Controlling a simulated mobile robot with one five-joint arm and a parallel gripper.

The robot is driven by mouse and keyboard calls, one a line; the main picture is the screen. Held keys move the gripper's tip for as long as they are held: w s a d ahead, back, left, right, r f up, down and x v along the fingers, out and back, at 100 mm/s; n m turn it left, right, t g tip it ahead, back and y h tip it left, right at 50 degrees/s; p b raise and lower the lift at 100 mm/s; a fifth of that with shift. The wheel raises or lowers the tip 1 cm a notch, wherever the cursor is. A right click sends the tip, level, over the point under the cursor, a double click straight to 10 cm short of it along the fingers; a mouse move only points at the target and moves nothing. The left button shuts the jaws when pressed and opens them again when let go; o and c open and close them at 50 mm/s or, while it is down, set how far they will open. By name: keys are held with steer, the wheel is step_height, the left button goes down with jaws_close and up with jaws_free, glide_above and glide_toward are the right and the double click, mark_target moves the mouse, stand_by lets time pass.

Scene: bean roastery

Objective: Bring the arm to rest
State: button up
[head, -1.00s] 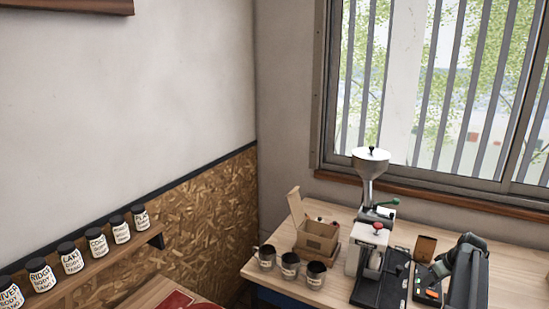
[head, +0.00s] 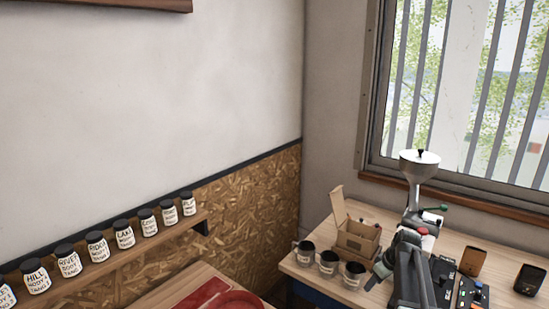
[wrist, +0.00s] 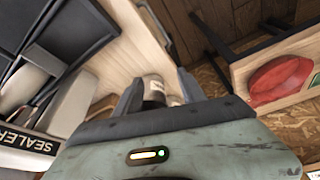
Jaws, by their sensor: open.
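My arm (head: 408,270) is dark grey and reaches over the bench, in front of the grinder. My arm hides part of the bench and the grinder's foot.
On the bench (head: 375,212) stand an open cardboard box (head: 357,238), a grinder with a funnel (head: 420,165), a brown pouch (head: 473,262) and a dark pouch (head: 530,280). A shelf of labelled jars (head: 124,234) runs along the left wall. A red item (head: 215,300) lies lower down.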

steer(key=s+a+f+g, duration=0.1)
steer(key=s+a, duration=0.3)
steer(key=a, duration=1.1)
steer(key=s+a+m+g+h, duration=0.1)
steer(key=s+a+m, duration=0.2)
steer(key=s, duration=0.3)
steer(key=s+a+f+m+g, duration=0.1)
steer(key=s+a+m, duration=0.2)
steer(key=s, duration=0.4)
steer(key=shift+a+f+h+b, duration=0.2)
steer(key=shift+a+h+b, duration=0.25)
steer(key=shift+a, duration=0.35)
